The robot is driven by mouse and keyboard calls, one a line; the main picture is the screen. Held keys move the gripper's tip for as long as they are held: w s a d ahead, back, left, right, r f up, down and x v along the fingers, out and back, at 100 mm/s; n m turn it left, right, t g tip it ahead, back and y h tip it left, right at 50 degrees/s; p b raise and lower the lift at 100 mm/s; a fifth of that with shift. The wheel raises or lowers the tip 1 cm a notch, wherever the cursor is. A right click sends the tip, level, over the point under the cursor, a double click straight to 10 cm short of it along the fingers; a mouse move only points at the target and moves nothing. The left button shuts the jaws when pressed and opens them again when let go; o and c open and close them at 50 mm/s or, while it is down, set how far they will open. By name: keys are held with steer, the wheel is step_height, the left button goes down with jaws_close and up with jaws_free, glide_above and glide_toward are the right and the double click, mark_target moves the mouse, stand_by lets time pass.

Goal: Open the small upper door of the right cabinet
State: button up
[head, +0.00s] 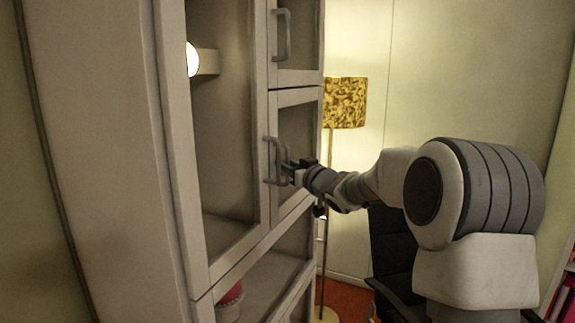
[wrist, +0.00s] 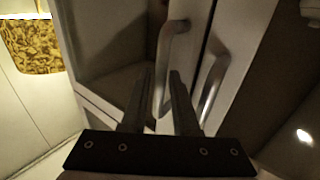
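The tall pale cabinet (head: 115,150) fills the left of the head view. Its right column has two small framed doors, one above the other. The higher door (head: 298,78) has a bar handle (head: 284,35) and looks shut. The door below it (head: 299,97) has a bar handle (head: 284,160) and also looks shut. My gripper (head: 290,169) is at this lower handle. In the wrist view my gripper (wrist: 160,100) has its fingers apart, with the handle (wrist: 165,62) reaching between them. I cannot tell whether they touch it.
A second handle (head: 268,160), on the wide left door, stands close beside; it also shows in the wrist view (wrist: 212,85). A floor lamp with a yellow patterned shade (head: 346,102) stands behind the cabinet. A dark chair (head: 392,245) is below my arm.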

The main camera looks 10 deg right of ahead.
jaws_close()
stand_by(1.4)
